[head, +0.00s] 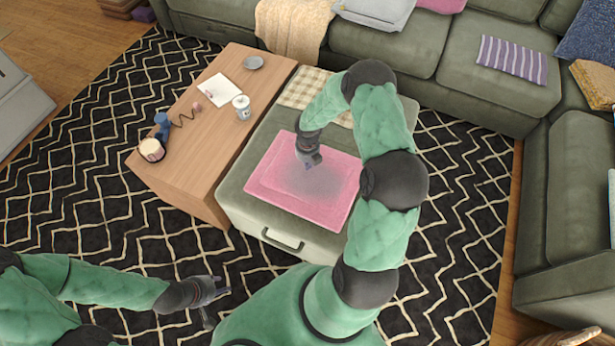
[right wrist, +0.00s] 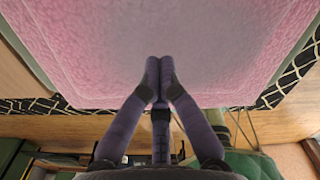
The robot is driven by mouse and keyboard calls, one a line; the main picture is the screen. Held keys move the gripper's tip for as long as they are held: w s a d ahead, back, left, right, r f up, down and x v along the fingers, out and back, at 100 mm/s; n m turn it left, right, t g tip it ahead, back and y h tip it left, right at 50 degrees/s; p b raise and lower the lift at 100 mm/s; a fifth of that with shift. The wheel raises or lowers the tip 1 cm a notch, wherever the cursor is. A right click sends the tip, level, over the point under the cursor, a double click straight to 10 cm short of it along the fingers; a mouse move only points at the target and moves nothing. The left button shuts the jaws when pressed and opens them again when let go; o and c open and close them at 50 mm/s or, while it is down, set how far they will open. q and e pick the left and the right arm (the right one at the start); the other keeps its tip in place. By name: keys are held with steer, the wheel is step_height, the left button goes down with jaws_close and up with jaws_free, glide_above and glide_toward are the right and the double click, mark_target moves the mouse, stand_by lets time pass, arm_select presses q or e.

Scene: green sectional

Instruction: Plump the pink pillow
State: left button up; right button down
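The pink pillow (head: 330,187) lies flat on the green ottoman (head: 237,196), with a greyish patch in its middle. It fills the upper part of the right wrist view (right wrist: 110,45). My right gripper (head: 312,163) points down over the pillow in the head view. In the right wrist view my right gripper (right wrist: 159,62) has its fingertips together, with nothing seen between them. I cannot tell whether the tips touch the pillow. My left gripper (head: 222,291) is low at the left, over the rug and away from the pillow; its fingers look apart.
A wooden table (head: 190,150) beside the ottoman carries paper (head: 219,90), a white mug (head: 241,107), a small dish (head: 253,62) and a candle-like jar (head: 151,150). A checkered cloth (head: 300,88) lies at the ottoman's back. Green sofas (head: 405,48) stand behind and right.

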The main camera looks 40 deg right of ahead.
steer(key=shift+f+b, duration=0.6)
steer(key=shift+f, duration=0.45)
steer(key=shift+f, duration=0.1)
stand_by(0.7)
steer(key=shift+r+p, duration=1.1)
steer(key=shift+p, duration=0.15)
steer(key=shift+f+b, duration=0.7)
steer(key=shift+f, duration=0.35)
stand_by(0.5)
